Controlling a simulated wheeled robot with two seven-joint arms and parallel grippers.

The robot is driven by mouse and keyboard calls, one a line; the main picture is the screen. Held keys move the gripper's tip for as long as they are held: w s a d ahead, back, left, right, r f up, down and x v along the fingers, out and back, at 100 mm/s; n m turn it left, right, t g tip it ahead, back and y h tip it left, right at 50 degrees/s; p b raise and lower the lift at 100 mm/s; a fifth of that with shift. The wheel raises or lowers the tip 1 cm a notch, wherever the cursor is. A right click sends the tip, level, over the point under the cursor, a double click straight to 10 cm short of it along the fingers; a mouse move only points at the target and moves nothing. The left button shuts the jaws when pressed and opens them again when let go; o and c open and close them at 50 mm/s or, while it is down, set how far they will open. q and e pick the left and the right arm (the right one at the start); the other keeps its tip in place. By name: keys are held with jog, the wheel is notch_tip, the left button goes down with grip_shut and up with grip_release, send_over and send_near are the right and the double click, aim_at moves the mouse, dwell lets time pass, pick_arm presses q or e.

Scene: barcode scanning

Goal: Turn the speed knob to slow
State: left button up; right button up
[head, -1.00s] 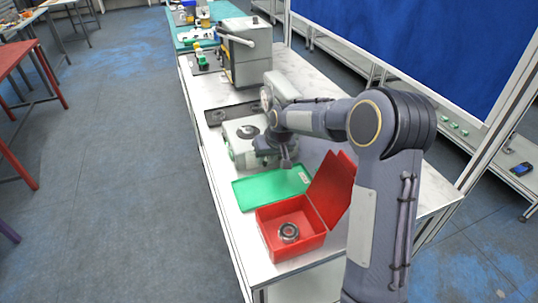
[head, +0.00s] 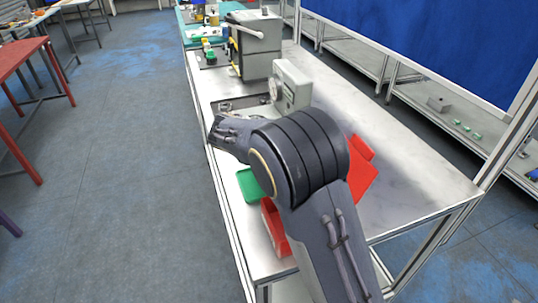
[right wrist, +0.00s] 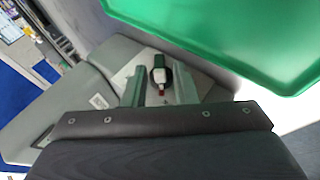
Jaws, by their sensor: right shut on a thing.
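In the right wrist view, the small speed knob (right wrist: 159,76), with a white, green and red pointer on a dark round base, sits between the two fingers of my right gripper (right wrist: 158,91). The fingers are shut on it. The knob is on the grey machine (right wrist: 92,80). In the head view, the machine's upper part (head: 291,87) shows behind my right arm. The knob's exact setting is hard to read. My left gripper is not in view.
A green tray (head: 248,185) and an open red box (head: 272,228) lie partly hidden under my arm. The tray's edge also shows close by in the right wrist view (right wrist: 225,45). A larger grey machine (head: 258,48) stands farther back. The white bench is clear on the right.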

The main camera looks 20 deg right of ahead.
jog(key=shift+f+h+b, duration=0.2)
jog(key=shift+h+b, duration=0.15)
jog(key=shift+h, duration=0.05)
dwell(0.4)
jog(key=o, duration=0.7)
jog(key=shift+c, duration=0.2)
jog(key=v, duration=0.8)
